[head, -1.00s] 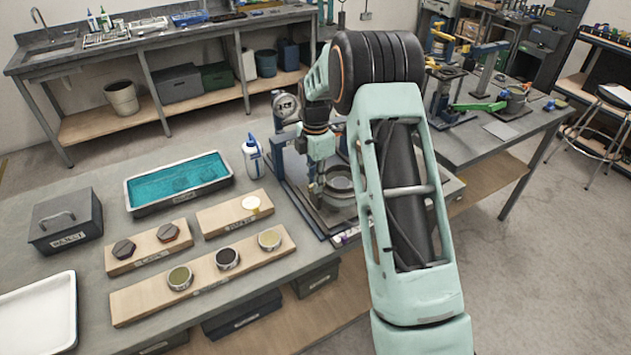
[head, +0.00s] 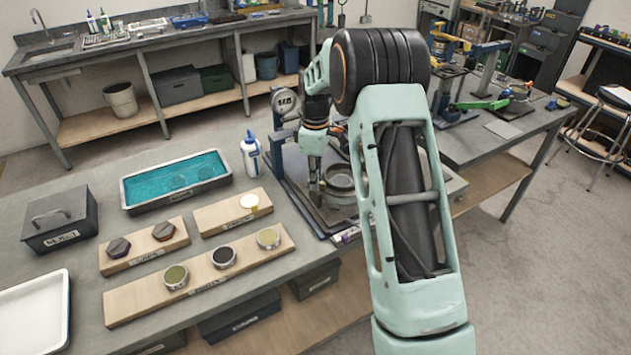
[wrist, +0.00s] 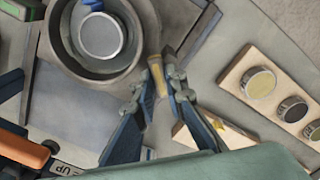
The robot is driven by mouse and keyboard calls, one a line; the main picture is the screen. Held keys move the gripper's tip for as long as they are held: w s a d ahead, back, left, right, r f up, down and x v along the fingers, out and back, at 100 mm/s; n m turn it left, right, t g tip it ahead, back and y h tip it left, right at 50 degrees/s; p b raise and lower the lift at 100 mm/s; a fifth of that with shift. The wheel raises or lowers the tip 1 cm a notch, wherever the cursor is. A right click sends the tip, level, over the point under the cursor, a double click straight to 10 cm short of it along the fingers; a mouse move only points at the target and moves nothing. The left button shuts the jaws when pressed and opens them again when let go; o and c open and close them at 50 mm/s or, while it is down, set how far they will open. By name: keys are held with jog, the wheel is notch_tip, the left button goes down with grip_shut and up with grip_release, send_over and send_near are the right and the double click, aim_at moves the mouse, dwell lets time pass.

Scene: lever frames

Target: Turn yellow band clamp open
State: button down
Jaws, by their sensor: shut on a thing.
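The yellow band clamp lever (wrist: 157,76) is a short tan-yellow bar in the wrist view, standing out beside the wall of a round grey vessel (wrist: 60,52). The vessel holds a paler ring with a blue part inside, and shows on the bench in the head view (head: 341,183). My gripper (wrist: 160,82) has its two fingers on either side of the lever and is shut on it. In the head view my gripper (head: 316,190) is at the vessel's left side, and the lever is too small or hidden to make out there.
A blue-capped white bottle (head: 250,157) and a teal-filled tray (head: 176,180) stand left of the vessel. Wooden boards with round pieces (head: 200,275) lie in front. A dial gauge (head: 284,101) stands behind my gripper. A grey lidded box (head: 62,220) is far left.

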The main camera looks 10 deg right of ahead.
jog(key=m, duration=0.4)
jog(key=shift+m+b, duration=0.4)
jog(key=shift+r+m, duration=0.1)
jog(key=shift+m, duration=2.1)
jog(key=c, duration=2)
grip_release()
jog(key=shift+o, duration=0.2)
jog(key=shift+a+r, duration=0.1)
jog(key=shift+r, duration=3.9)
jog(key=shift+b, duration=0.45)
